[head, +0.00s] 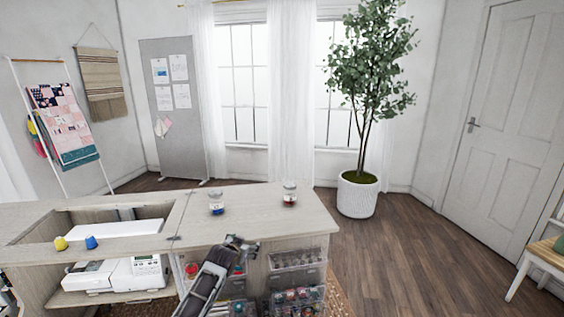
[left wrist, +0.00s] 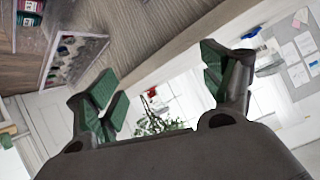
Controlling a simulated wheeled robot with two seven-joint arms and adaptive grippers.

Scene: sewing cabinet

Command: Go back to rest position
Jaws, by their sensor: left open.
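My left gripper (head: 238,243) is in front of the sewing cabinet (head: 262,218), at the front edge of its top. In the left wrist view the jaws (left wrist: 165,90) are spread wide with green pads, and nothing is between them. That view is tipped nearly upside down. My right gripper is not in either view.
Two jars, one with blue (head: 216,204) and one with red (head: 290,194), stand on the cabinet top. A sewing machine (head: 120,272) and clear drawers (head: 297,280) are below.

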